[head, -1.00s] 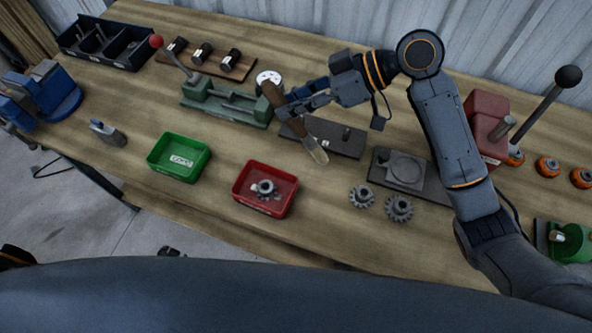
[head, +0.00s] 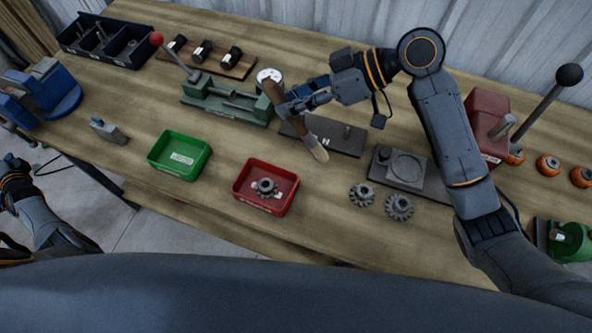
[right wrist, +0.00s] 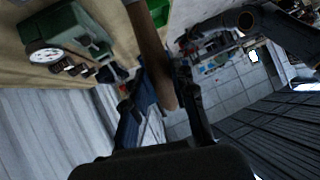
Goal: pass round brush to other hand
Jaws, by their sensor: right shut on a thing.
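The round brush (head: 298,131) has a brown wooden handle and a pale tip. In the head view my right gripper (head: 284,107) is shut on its handle and holds it tilted above the bench, pale end down and to the right. In the right wrist view the brown handle (right wrist: 150,48) runs between the fingers of my right gripper (right wrist: 160,88). My left gripper (head: 12,164) shows small at the left edge of the head view, beside the bench and far from the brush. Whether its fingers are open is unclear.
A green tray (head: 155,160) and a red tray (head: 240,190) holding a gear stand near the bench's front edge. A green fixture (head: 225,101) with a red-knobbed lever and a dark plate (head: 340,133) lie behind and below the brush. A red lever press (head: 484,112) stands right.

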